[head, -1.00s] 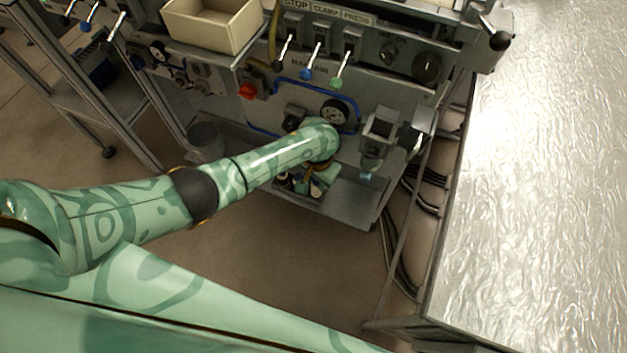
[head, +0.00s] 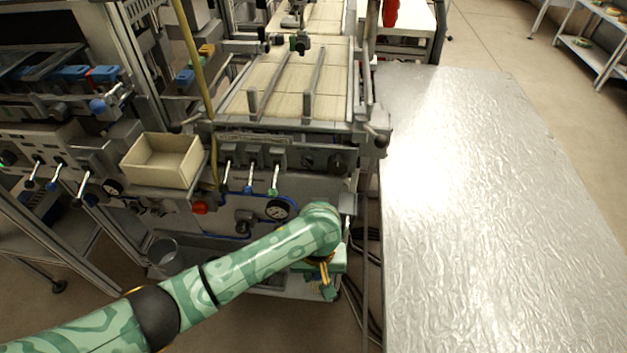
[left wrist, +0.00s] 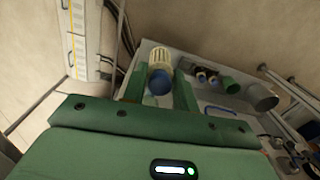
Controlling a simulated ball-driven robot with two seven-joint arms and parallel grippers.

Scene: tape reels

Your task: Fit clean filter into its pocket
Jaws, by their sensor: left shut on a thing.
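In the left wrist view a filter (left wrist: 160,57) with a pale ribbed cage and a blue end sits between the two green fingers of my left gripper (left wrist: 160,76). The gripper is shut on it. In the head view my left gripper (head: 328,284) hangs low at the machine's front right, beneath the grey housing (head: 348,204), which my arm partly covers. I cannot make out the filter there. The pocket's opening is not clearly visible. My right gripper is not in view.
A beige bin (head: 165,165) and levers (head: 250,180) line the machine front. A broad metal table (head: 490,210) stands right.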

